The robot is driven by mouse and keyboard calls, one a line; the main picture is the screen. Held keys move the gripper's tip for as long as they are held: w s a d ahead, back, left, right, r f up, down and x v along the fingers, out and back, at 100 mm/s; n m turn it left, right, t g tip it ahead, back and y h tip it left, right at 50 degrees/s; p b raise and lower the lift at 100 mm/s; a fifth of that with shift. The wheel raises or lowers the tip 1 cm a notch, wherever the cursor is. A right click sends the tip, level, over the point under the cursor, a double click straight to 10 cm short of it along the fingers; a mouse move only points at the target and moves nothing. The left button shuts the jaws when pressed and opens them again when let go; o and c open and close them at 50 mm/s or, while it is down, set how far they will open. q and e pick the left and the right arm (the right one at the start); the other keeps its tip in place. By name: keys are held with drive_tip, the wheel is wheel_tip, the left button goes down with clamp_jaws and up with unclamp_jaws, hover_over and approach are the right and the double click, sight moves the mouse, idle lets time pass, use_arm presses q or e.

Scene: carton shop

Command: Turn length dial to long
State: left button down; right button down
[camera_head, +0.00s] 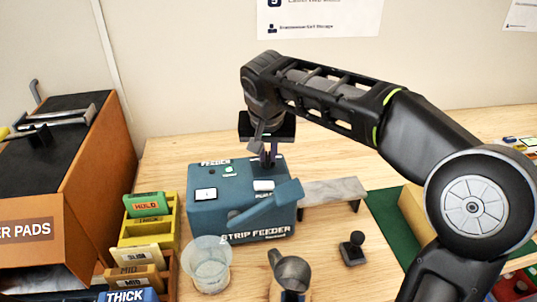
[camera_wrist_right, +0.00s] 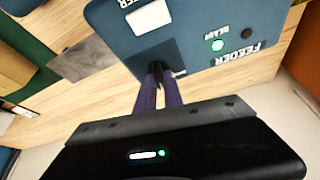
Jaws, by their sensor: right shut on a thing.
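The blue strip feeder (camera_head: 215,210) stands on the wooden table, with buttons, labels and a slanted bar on its front. It also shows in the right wrist view (camera_wrist_right: 205,55). My right gripper (camera_head: 268,158) reaches down to the back right of the feeder's top. In the right wrist view its two dark fingers (camera_wrist_right: 156,68) are close together at a dark patch on the feeder's top. They are shut on what seems to be the length dial, which they mostly hide; its pointer and setting cannot be read. My left gripper is not in view.
A clear cup (camera_head: 207,264) and a dark metal cup (camera_head: 291,270) stand before the feeder. A small black knobbed object (camera_head: 353,248) is at their right. Yellow racks (camera_head: 165,240) of labelled cards stand left. A grey strip (camera_head: 335,190) extends right of the feeder.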

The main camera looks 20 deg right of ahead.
sight(260, 172)
drive_tip(key=m+h, duration=0.1)
drive_tip(key=m, duration=0.1)
drive_tip(key=shift+w+a+m+g, duration=0.1)
drive_tip(key=shift+m+g, duration=0.2)
drive_tip(key=shift+m, duration=0.1)
drive_tip(key=shift+m+g+h, duration=0.5)
drive_tip(key=shift+m+g, duration=0.1)
drive_tip(key=shift+m, duration=1.3)
drive_tip(key=c, duration=1.5)
unclamp_jaws()
drive_tip(key=shift+o, duration=0.2)
drive_tip(key=p+v, duration=0.7)
drive_tip(key=v, duration=0.1)
drive_tip(key=shift+p, duration=0.3)
